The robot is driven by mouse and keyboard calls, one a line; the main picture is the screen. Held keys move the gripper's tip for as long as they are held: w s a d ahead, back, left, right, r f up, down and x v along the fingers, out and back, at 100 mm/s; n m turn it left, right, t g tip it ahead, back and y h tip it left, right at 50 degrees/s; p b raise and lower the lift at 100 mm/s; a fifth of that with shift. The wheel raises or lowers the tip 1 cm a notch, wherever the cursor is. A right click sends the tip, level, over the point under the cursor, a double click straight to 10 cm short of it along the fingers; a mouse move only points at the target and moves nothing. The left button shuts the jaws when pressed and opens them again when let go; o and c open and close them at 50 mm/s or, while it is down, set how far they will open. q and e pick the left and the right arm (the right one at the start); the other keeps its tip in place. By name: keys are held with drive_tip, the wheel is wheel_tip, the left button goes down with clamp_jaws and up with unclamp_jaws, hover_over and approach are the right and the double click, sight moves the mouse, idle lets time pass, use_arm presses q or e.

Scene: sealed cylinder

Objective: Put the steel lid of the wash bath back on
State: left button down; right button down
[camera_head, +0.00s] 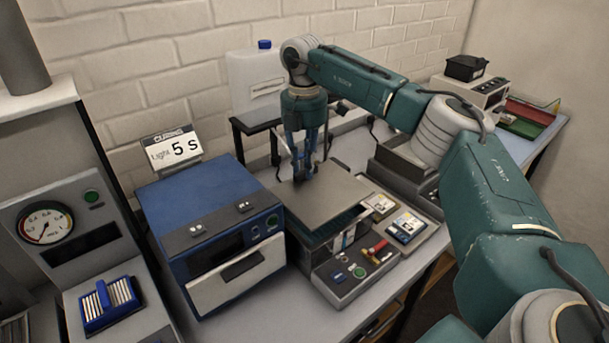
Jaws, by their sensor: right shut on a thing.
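The steel lid (325,207) is a flat grey plate at the middle of the head view, lying level over the wash bath (343,238). A dark greenish strip of the bath shows under the lid's front right edge. I cannot tell whether the lid rests on the rim or hangs just above it. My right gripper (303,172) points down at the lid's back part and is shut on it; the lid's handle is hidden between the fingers. My left gripper is not in view.
A blue curing box (210,215) stands close left of the bath. Trays with small cards (408,225) lie to the right. A white canister (262,85) stands behind on a dark stand.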

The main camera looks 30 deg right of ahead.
sight(304, 181)
wheel_tip(304, 181, down, 4)
drive_tip(key=shift+s+r+p, duration=0.1)
drive_tip(key=shift+r+p, duration=0.1)
drive_tip(key=shift+p, duration=0.3)
drive_tip(key=shift+f, duration=0.2)
drive_tip(key=shift+f, duration=0.55)
drive_tip(key=c, duration=1.6)
unclamp_jaws()
